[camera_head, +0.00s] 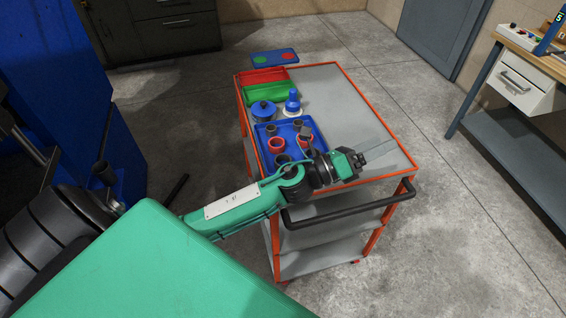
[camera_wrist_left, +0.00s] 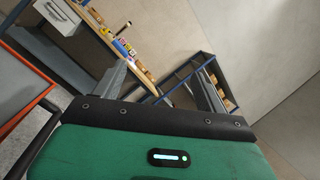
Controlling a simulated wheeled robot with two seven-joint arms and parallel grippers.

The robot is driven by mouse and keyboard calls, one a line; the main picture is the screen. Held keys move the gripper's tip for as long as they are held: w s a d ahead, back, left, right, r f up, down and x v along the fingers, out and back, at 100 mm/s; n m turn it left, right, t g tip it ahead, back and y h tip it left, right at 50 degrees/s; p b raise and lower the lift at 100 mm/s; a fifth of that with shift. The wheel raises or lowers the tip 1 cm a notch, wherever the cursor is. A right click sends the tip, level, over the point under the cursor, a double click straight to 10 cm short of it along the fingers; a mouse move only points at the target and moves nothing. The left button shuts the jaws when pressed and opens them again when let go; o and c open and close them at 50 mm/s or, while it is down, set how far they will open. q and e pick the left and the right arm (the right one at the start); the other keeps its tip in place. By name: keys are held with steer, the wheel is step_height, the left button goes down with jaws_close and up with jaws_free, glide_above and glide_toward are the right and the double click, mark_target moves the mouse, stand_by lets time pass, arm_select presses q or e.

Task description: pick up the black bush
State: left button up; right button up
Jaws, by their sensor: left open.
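Black bushes stand in the blue tray (camera_head: 262,151) on the cart, one at its back left (camera_head: 271,130) and one at its front (camera_head: 282,160). Red rings (camera_head: 277,143) lie among them. Another dark bush-like piece (camera_head: 103,172) stands on the blue machine at the left. My left gripper (camera_head: 384,147) is over the cart's front right part, to the right of the tray, pointing away from it. It is open and empty; its two spread fingers also show in the left wrist view (camera_wrist_left: 160,88). My arm hides part of the tray's front. My right gripper is not in view.
Red (camera_head: 262,75) and green (camera_head: 270,93) bins stand at the cart's back left. The cart top (camera_head: 335,95) is clear at right. A workbench (camera_head: 520,90) stands farther right.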

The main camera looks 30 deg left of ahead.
arm_select(q)
steer(key=s+d+m+g+h, duration=0.1)
steer(key=d+m+g+h, duration=0.3)
steer(key=m+g, duration=0.55)
steer(key=m+g+y, duration=0.7)
steer(key=m+y, duration=1.1)
steer(key=m, duration=0.3)
glide_above(283, 157)
steer(key=s+d, duration=0.1)
steer(key=s, duration=0.1)
step_height(283, 157, down, 9)
step_height(283, 157, down, 8)
steer(key=p, duration=0.2)
steer(key=shift+s+d+r+p, duration=0.15)
steer(key=shift+r+p, duration=0.1)
steer(key=shift+p, duration=0.15)
steer(key=shift+f+p, duration=0.4)
steer(key=shift+p, duration=0.05)
step_height(283, 157, down, 4)
steer(key=shift+f+p, duration=0.1)
steer(key=shift+p, duration=1.05)
steer(key=shift+w+f, duration=0.2)
steer(key=shift+f, duration=0.05)
steer(key=c, duration=1)
